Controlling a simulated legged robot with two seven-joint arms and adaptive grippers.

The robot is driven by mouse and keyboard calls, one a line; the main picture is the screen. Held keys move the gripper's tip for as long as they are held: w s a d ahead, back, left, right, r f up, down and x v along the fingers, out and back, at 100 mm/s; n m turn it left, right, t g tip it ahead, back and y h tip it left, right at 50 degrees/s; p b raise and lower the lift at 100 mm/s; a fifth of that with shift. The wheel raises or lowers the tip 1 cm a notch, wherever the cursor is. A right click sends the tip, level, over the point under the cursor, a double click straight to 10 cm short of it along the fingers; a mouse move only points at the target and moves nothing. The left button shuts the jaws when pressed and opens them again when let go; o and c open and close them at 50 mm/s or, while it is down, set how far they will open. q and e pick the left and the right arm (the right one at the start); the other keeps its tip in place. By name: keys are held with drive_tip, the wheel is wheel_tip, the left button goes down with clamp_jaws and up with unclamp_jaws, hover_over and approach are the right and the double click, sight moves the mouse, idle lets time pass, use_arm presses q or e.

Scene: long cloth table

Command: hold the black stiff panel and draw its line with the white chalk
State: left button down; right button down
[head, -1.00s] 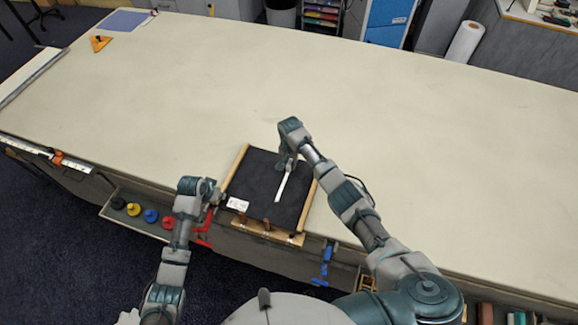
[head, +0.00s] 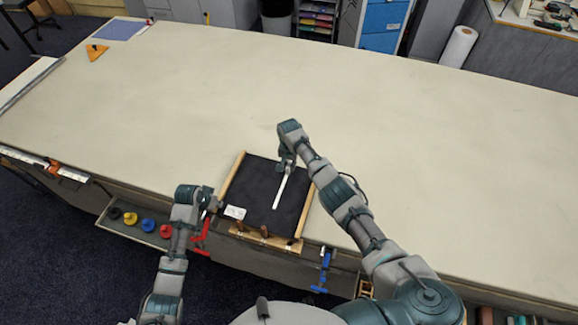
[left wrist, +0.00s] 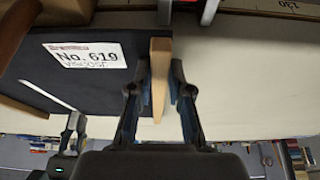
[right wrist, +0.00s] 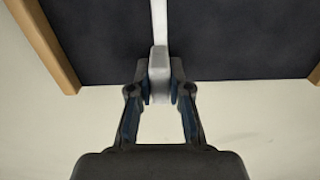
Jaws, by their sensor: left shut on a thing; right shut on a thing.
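The black stiff panel (head: 252,190) lies flat at the table's front edge, with pale wooden strips along its sides and a white label reading No. 619 (left wrist: 87,58). My left gripper (head: 216,203) is shut on the wooden strip (left wrist: 157,75) at the panel's left edge. My right gripper (head: 287,163) is shut on the white chalk (right wrist: 158,75) at the panel's far edge. A white line (head: 280,193) runs from the chalk toward the front of the panel; it also shows in the right wrist view (right wrist: 160,20). The chalk's exact contact point is hidden.
Brown pegs stand on a wooden strip (head: 262,240) at the panel's front. A red clamp (head: 201,235) and a blue clamp (head: 323,270) are at the table's front edge. An orange triangle (head: 97,52) lies far left. The cloth table (head: 420,150) behind and right is clear.

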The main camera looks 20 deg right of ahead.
use_arm(q)
drive_tip(key=shift+s+a+f, duration=0.1)
drive_tip(key=shift+s+f, duration=0.1)
drive_tip(key=shift+f, duration=0.2)
use_arm(e)
drive_tip(key=shift+r, duration=3.5)
use_arm(q)
drive_tip(key=c, duration=1)
unclamp_jaws()
drive_tip(key=shift+w, duration=0.2)
use_arm(e)
drive_tip(key=shift+w+f, duration=0.1)
drive_tip(key=shift+w, duration=0.05)
use_arm(q)
drive_tip(key=shift+r, duration=0.3)
drive_tip(key=shift+r, duration=0.25)
drive_tip(key=v, duration=1.1)
use_arm(e)
drive_tip(key=shift+a, duration=0.1)
use_arm(q)
drive_tip(key=shift+a, duration=0.15)
